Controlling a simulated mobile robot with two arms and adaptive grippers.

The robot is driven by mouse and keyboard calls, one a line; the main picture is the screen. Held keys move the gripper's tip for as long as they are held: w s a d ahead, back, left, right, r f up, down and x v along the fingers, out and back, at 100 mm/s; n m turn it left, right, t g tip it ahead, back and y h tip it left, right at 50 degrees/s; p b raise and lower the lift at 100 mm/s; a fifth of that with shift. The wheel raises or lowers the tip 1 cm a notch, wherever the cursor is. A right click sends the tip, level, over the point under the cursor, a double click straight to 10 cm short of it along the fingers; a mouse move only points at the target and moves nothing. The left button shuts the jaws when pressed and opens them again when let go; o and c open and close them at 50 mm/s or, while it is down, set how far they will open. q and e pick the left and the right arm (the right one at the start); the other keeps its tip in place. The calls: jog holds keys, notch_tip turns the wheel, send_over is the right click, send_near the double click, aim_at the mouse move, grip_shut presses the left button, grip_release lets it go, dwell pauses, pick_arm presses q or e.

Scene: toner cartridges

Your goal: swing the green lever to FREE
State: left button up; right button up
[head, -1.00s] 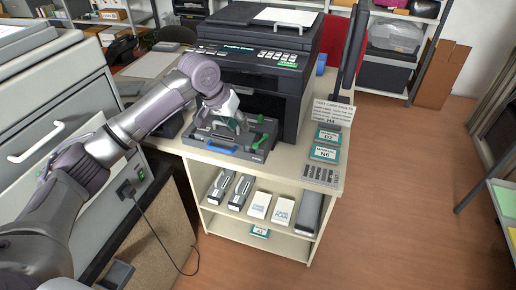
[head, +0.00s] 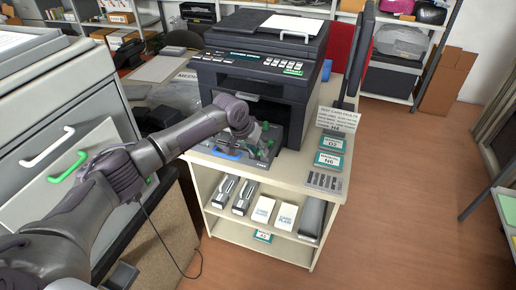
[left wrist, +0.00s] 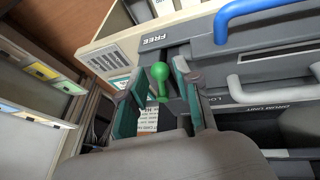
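The green lever (left wrist: 160,75) has a round knob and shows in the left wrist view, just under the word FREE (left wrist: 155,40) printed on the grey unit's edge. My left gripper (left wrist: 158,88) is open, with one finger on each side of the lever. I cannot tell whether either finger touches it. In the head view the grey unit with the blue handle (head: 226,155) sits at the printer's front. There my left wrist and forearm hide part of it, and the fingertips are hard to make out. My right gripper is not in view.
The black printer (head: 262,65) stands behind the unit on the counter. A blue handle (left wrist: 250,10) and a grey handle (left wrist: 270,88) lie right of the lever in the left wrist view. Labelled cards (head: 330,158) are on the counter's right side.

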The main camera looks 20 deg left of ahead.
pick_arm(q)
jog(key=shift+w+f, duration=0.1)
jog(key=shift+f, duration=0.05)
grip_shut()
jog(key=n+p, duration=0.1)
jog(key=p, duration=0.1)
jog(key=d+n+y+p, duration=0.1)
jog(key=p, duration=0.2)
jog(key=shift+s+d+n, duration=0.2)
jog(key=shift+d+n, duration=0.1)
grip_release()
